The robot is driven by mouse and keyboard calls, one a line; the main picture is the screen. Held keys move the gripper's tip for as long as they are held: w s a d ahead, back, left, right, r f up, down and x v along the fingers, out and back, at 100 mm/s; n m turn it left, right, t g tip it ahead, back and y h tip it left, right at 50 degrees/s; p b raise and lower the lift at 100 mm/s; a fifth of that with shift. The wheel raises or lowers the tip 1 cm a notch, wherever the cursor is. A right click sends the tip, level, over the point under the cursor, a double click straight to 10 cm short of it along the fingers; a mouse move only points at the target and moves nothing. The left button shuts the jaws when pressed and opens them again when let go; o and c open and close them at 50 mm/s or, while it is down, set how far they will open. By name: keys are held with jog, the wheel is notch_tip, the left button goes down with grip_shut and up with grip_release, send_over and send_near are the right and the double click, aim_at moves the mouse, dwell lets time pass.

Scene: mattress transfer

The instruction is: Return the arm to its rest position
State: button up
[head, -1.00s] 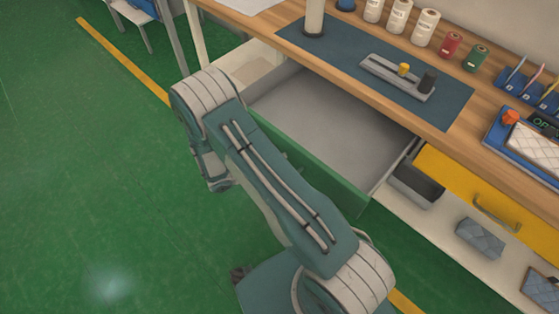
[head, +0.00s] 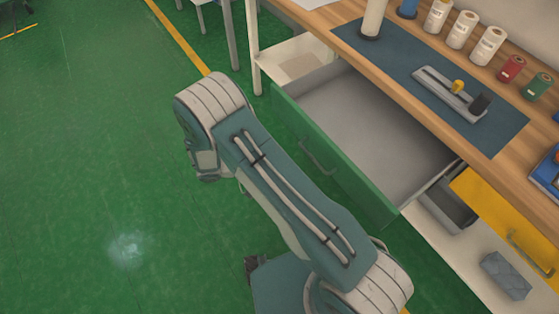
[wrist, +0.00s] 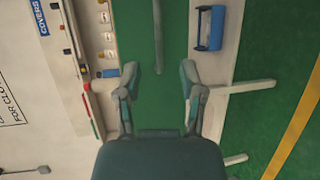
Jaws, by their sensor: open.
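My arm (head: 285,190) is bent over the left-middle of the head view, beside the bench, with its elbow raised. My gripper is hidden in the head view. In the wrist view my gripper (wrist: 159,70) has its two fingers spread apart, with nothing between them. Beyond the fingers is a green front with a long handle (wrist: 158,35), apparently the drawer's. In the head view the green drawer (head: 335,160) stands pulled out, and its grey inside looks empty where visible.
The wooden bench (head: 420,85) runs along the right, with a blue mat (head: 500,135), spools and a small fixture. A yellow drawer (head: 490,205) and a grey padded block (head: 505,275) are lower right. Open green floor (head: 90,170) lies to the left.

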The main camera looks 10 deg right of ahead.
dwell(0.3)
jog(key=s+d+r+m+g+y, duration=0.1)
jog(key=d+r+y, duration=0.15)
jog(key=r, duration=0.35)
jog(key=s+d+r+g+y, duration=0.1)
jog(key=s+r+y, duration=0.15)
jog(key=r, duration=0.35)
jog(key=s+d+r+m+g+y, duration=0.1)
jog(key=r+y, duration=0.2)
jog(key=r, duration=0.3)
jog(key=s+d+r+n+t+y, duration=0.1)
jog(key=s+r+t+y, duration=0.6)
jog(key=s+r, duration=0.5)
notch_tip(320, 180, up, 3)
jog(key=shift+d+r+t+y, duration=0.1)
jog(key=shift+d+t+y, duration=0.25)
jog(key=shift+t, duration=0.45)
